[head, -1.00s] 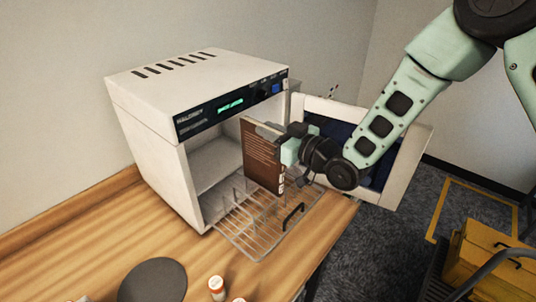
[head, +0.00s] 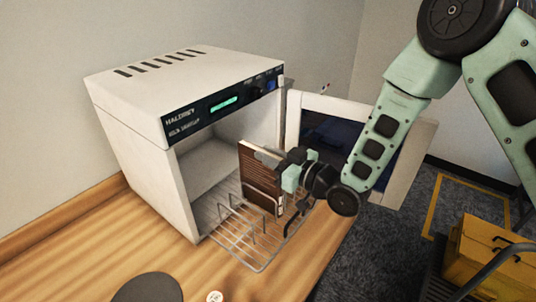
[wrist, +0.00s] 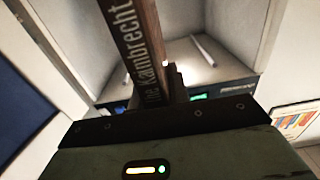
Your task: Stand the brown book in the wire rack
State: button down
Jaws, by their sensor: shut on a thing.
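The brown book (head: 258,172) is upright, and my gripper (head: 283,163) is shut on its spine side. In the wrist view the book's lettered spine (wrist: 143,50) rises from my gripper (wrist: 170,98). The wire rack (head: 238,254) sticks out of the open white cabinet. The book's lower part is down among the rack's upright wires, with a wire loop crossing in front of its face. Whether its bottom edge touches the rack floor is hard to tell.
The white cabinet (head: 150,150) stands on the wooden bench (head: 105,235), with its door (head: 405,165) open to the right, close behind my arm. A dark round disc (head: 148,288) and a small white-topped thing (head: 214,297) are at the front. A yellow case (head: 480,255) is at right.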

jog(key=c, duration=1.3)
grip_release()
jog(key=shift+r, duration=0.1)
jog(key=shift+s+d, duration=0.2)
jog(key=shift+d, duration=0.05)
jog(key=b+v, duration=0.5)
jog(key=v, duration=0.6)
jog(key=s+d+m+g+h, duration=0.1)
jog(key=s+g+h, duration=0.2)
jog(key=s, duration=0.5)
jog(key=s+d+g+h, duration=0.2)
jog(key=s+g+h, duration=0.2)
jog(key=s+h, duration=0.2)
jog(key=s+d+r+m+g+h, duration=0.1)
jog(key=s+g+h, duration=0.3)
jog(key=s, duration=0.5)
jog(key=shift+s+d+r+m+h, duration=0.1)
jog(key=shift+s+d+m+h, duration=0.15)
jog(key=shift+s+m+h, duration=0.1)
